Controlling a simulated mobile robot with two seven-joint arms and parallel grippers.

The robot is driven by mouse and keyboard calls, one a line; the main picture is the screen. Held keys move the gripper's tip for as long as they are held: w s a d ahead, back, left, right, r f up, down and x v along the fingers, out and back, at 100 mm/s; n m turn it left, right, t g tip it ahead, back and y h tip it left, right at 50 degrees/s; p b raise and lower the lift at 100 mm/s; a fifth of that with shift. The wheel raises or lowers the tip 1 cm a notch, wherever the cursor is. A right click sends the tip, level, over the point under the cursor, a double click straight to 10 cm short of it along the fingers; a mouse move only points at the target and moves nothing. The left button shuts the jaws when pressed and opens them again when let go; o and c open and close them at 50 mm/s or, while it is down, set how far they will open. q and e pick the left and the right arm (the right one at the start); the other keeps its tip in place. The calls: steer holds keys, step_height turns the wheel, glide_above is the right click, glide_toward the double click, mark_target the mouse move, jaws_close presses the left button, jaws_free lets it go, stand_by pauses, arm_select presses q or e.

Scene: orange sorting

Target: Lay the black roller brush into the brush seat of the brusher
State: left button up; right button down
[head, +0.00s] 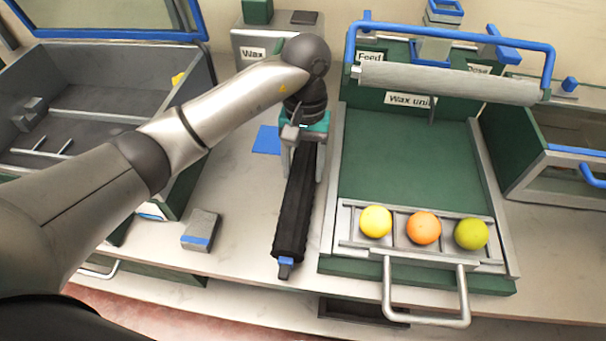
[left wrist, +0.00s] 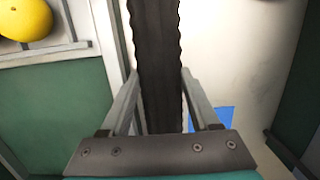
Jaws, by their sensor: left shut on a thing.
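The black roller brush (head: 294,205) is long, with a blue end piece (head: 285,263) toward the near edge. My left gripper (head: 303,150) is shut on the brush near its far end. In the left wrist view the brush (left wrist: 158,45) runs between the two fingers (left wrist: 157,100). I cannot tell whether the brush touches the counter. An open grey box (head: 190,75) at the left, likely the brusher, has a raised blue-framed lid (head: 110,37). Inside it are a dark block (head: 30,114) and small metal fittings (head: 52,146). My right gripper is not in view.
The green wax unit (head: 400,165) stands right of the brush, with a grey roller (head: 450,83) and a tray (head: 345,222) of yellow, orange and green fruit. A small grey block (head: 200,230) lies left of the brush. The counter between is mostly clear.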

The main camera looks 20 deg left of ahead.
mark_target(304, 160)
arm_select(q)
steer(key=shift+f, duration=1.3)
steer(key=shift+f+b, duration=0.15)
steer(key=shift+b, duration=0.2)
steer(key=o, duration=1.3)
steer(key=shift+r+p, duration=0.3)
steer(key=shift+r, duration=0.1)
steer(key=r, duration=0.3)
steer(key=w+r, duration=0.1)
steer(key=r, duration=0.3)
steer(key=r+p, duration=0.1)
steer(key=r, duration=0.3)
steer(key=shift+w+a+r, duration=0.1)
steer(key=shift+w+r, duration=0.1)
steer(key=shift+w, duration=0.2)
